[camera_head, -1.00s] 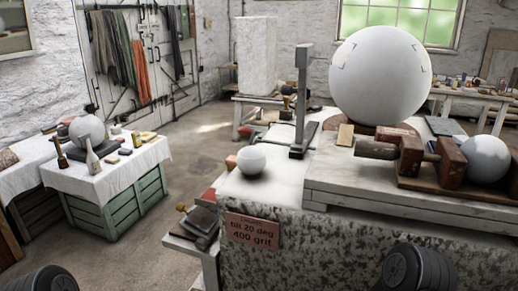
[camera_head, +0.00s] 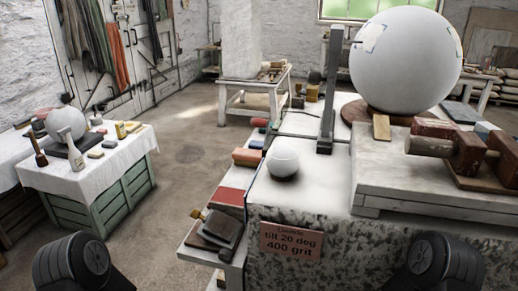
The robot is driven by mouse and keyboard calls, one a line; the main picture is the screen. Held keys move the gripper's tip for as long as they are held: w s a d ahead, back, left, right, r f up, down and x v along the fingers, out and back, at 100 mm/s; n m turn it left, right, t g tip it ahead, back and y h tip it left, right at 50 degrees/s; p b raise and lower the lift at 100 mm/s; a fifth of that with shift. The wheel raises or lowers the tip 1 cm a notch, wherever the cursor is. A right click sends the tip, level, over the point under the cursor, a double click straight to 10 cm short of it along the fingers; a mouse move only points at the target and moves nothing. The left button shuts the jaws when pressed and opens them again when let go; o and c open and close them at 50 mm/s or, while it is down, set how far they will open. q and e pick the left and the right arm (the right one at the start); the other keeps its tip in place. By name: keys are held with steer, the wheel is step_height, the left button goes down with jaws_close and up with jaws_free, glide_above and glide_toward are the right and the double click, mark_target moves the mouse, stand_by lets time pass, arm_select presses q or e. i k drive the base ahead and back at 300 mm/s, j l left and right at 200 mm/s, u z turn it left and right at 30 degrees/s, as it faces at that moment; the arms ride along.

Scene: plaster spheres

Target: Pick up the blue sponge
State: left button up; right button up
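I cannot make out for certain which thing is the blue sponge. A small blue-grey piece (camera_head: 256,144) lies beside an orange block (camera_head: 246,157) on the low shelf left of the stone block. A flat dark blue-grey slab (camera_head: 461,112) lies behind the wooden clamp on the right, and a blue-grey block (camera_head: 486,130) shows just beside it. Neither gripper is in view; only dark rounded parts of my two arms show at the bottom edge.
A speckled stone block (camera_head: 345,249) carries a small white sphere (camera_head: 283,158), an upright grey post (camera_head: 330,92) and a large white sphere (camera_head: 405,60). A wooden clamp (camera_head: 455,146) sits at right. A cloth-covered green crate (camera_head: 110,195) stands at left. Open floor lies between.

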mark_target(254, 145)
steer(key=i+j+z, duration=0.1)
steer(key=j+z, duration=0.15)
steer(key=j, duration=0.45)
steer(key=i+j+z, duration=0.1)
steer(key=j+z, duration=0.15)
steer(key=j, duration=1)
steer(key=k+j, duration=0.15)
steer(key=j, duration=0.4)
steer(key=i+j, duration=0.45)
steer(key=j, duration=0.2)
steer(key=i+j, duration=0.5)
steer(key=j, duration=0.15)
